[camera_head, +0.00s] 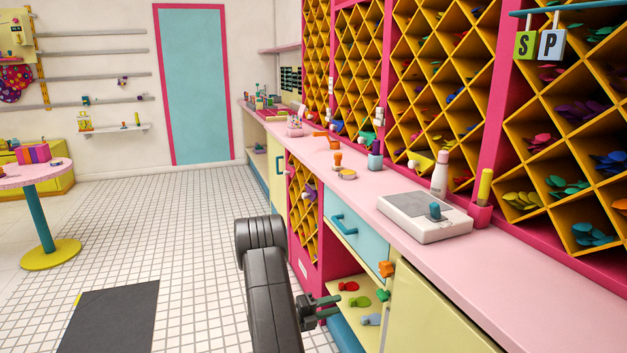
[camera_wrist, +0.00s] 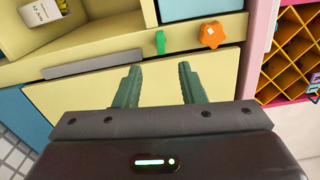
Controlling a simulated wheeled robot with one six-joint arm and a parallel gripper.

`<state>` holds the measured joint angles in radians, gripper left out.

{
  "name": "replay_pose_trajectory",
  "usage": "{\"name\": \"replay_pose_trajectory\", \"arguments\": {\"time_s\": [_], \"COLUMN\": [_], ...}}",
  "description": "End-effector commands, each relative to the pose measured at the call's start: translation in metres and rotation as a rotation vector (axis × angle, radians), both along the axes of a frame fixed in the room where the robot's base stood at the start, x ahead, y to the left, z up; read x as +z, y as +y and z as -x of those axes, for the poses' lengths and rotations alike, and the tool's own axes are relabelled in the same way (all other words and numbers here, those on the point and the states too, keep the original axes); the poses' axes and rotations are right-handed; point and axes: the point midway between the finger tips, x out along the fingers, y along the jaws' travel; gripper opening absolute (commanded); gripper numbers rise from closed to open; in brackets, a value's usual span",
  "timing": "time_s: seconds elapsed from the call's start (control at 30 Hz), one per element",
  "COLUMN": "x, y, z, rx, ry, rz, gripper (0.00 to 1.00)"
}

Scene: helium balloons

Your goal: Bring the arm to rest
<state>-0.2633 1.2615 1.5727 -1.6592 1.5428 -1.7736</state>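My arm (camera_head: 268,285) rises from the bottom middle of the head view, in front of the pink counter. My gripper (camera_head: 326,306) is beside the open shelf under the counter. In the wrist view my gripper (camera_wrist: 159,88) has its two green fingers apart, with nothing between them. A pale yellow panel (camera_wrist: 75,92) lies beyond the fingers. I cannot tell whether the fingertips touch it.
An orange star-shaped knob (camera_head: 386,269) sticks out from the cabinet near my gripper. The open shelf holds several balloons (camera_head: 362,300). A white device (camera_head: 425,218) stands on the counter (camera_head: 500,265). The tiled floor (camera_head: 190,240) on the left is mostly clear, with a dark mat (camera_head: 110,318).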

Motion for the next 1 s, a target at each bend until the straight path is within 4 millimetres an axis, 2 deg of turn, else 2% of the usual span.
{"name": "replay_pose_trajectory", "arguments": {"time_s": [0.03,0.7,1.0], "x": [0.000,0.000,0.001], "y": [-0.015,-0.133,-0.129], "z": [-0.003,-0.046,-0.044], "rx": [-0.012,-0.010,-0.007], "ry": [-0.001,-0.008,-0.263], "rz": [-0.001,-0.003,-0.096], "gripper": [0.36,0.36,0.36]}}
